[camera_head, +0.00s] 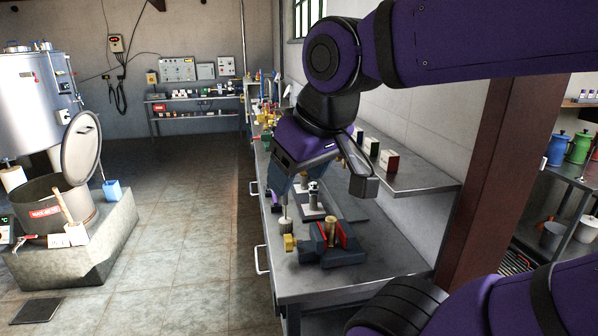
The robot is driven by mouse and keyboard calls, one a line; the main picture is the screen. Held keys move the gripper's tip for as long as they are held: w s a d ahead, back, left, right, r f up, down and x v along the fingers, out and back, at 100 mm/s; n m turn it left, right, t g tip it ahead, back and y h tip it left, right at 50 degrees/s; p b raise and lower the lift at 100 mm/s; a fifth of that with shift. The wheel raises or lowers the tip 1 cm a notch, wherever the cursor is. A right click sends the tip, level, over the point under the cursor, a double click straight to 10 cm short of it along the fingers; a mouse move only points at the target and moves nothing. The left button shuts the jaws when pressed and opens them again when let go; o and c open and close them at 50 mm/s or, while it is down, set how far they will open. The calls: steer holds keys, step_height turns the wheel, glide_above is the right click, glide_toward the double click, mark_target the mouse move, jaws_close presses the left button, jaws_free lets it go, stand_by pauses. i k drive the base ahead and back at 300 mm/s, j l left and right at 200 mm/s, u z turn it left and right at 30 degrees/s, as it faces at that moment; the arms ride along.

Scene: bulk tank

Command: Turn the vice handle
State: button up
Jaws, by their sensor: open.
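A small dark blue vice (345,258) with red jaw faces stands near the front of the grey workbench (330,284). A brass-coloured upright piece (331,232) sits between its jaws. A yellow part (290,242), apparently the vice handle, sticks out on the vice's left side. My gripper (319,187) hangs above and behind the vice in the picture, pointing down. Its two fingers are spread apart, and I see nothing held between them. It is clear of the vice and its handle. The far part of the bench behind my gripper is partly hidden.
A pale cylinder with a thin rod (285,223) stands just behind the yellow part. Small fittings (315,196) stand behind the vice. A wall shelf (415,172) with small boxes is on the right, beside a brown post (497,170).

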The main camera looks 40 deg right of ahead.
mark_target(289, 243)
steer(key=j+z, duration=0.55)
steer(key=z, duration=0.15)
steer(key=k+j+z, duration=0.1)
steer(key=j+z, duration=0.25)
